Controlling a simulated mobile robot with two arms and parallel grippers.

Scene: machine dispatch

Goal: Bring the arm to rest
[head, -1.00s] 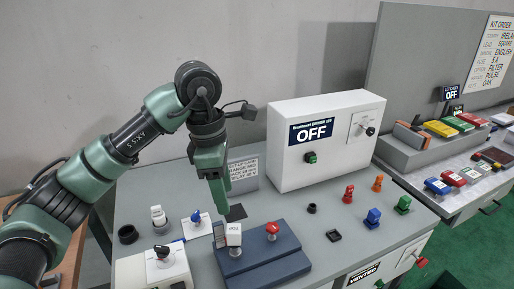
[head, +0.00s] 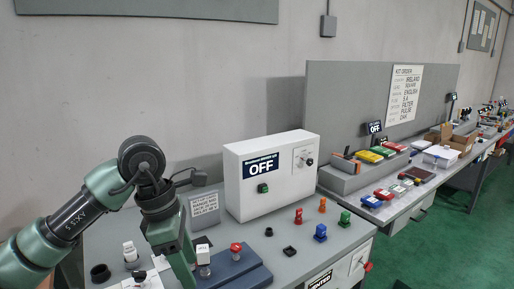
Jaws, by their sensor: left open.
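My left arm comes in from the left and bends down at a dark round joint. My left gripper (head: 184,266) points down at the left part of the grey bench (head: 287,267). It hangs in front of the blue block (head: 238,272) with a white cap (head: 203,255) and a red knob (head: 236,248), and hides part of that area. The gripper is open, and I see nothing held in it. Whether its tips touch anything is not clear. My right gripper is not in view.
A white box (head: 285,158) with an OFF display stands at the back of the bench. Small red, orange, blue and green pieces stand on the bench to its right. A second bench with a grey panel (head: 337,90) runs back right. Green floor (head: 440,245) is clear.

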